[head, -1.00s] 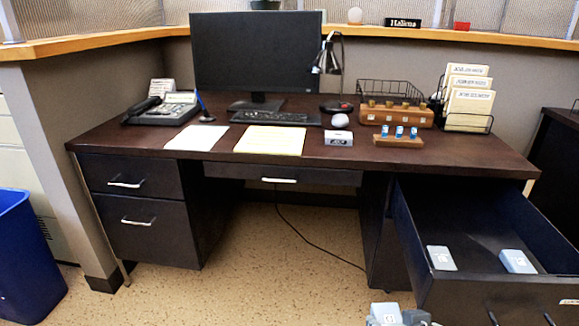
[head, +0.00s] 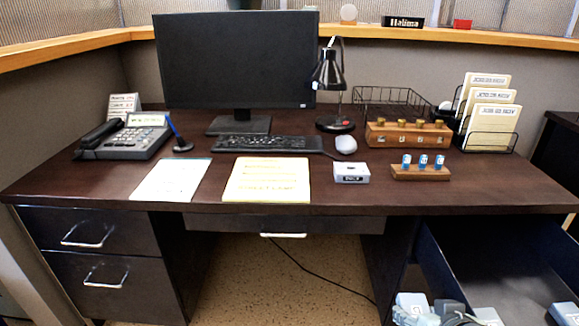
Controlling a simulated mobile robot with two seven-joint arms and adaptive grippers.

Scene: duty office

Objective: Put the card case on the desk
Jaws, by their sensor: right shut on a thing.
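My right gripper (head: 436,310) is at the bottom edge of the head view, by the left side of the open drawer and below the desk top. It is shut on a pale grey-blue case (head: 411,303), taken to be the card case. The picture's edge cuts off most of the gripper and part of the case. The dark brown desk (head: 300,203) stands in front, with bare top to the right of its small holders. My left gripper is not in view.
The open drawer (head: 448,262) holds two pale boxes (head: 487,316) (head: 565,314). On the desk are papers (head: 266,180), a small white box (head: 351,173), a wooden block with blue-topped pieces (head: 420,173), a lamp (head: 329,73), a phone (head: 125,140) and a file rack (head: 490,148).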

